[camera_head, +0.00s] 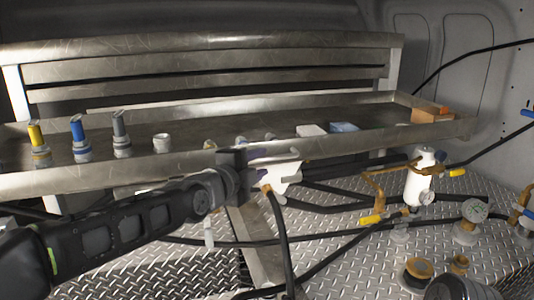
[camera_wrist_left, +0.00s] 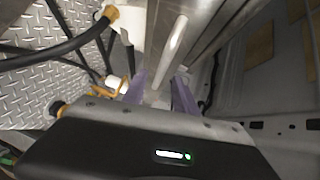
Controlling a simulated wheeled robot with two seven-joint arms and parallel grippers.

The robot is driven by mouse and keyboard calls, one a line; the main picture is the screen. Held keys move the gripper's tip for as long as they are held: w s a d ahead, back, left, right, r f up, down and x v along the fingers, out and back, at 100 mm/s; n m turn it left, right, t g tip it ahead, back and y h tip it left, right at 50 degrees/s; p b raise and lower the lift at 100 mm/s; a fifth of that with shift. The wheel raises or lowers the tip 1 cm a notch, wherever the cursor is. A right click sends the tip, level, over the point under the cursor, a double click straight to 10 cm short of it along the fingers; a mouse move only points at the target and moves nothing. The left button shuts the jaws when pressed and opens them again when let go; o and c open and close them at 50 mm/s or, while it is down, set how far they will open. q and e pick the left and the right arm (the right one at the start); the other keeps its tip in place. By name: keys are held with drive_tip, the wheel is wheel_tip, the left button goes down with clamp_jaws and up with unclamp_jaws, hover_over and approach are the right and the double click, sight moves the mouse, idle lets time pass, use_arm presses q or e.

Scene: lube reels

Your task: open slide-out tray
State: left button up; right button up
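The long grey metal tray (camera_head: 95,179) runs across the head view and holds small items. Its front wall faces me. My left gripper (camera_head: 268,163) is at the middle of this front wall, close to a pale bar-shaped handle (camera_head: 289,155). In the left wrist view the two purple fingers of my left gripper (camera_wrist_left: 160,92) are apart. The pale handle (camera_wrist_left: 173,48) reaches down toward the gap between them, with room visible on both sides. Whether the fingers touch it is hidden. My right gripper is in neither view.
Bottles with yellow, blue and grey tops (camera_head: 78,138) stand in the tray at left; an orange box (camera_head: 430,113) is at right. A white hose reel part (camera_head: 281,179) and black hose (camera_head: 281,230) hang beside my gripper. A white valve unit (camera_head: 419,182) stands at right.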

sight(265, 161)
use_arm(q)
drive_tip(key=p+x, duration=0.1)
drive_tip(key=x, duration=0.3)
drive_tip(key=shift+w+d, duration=0.15)
drive_tip(key=shift+w, duration=0.1)
drive_tip(key=shift+c, duration=0.3)
clamp_jaws()
idle(0.9)
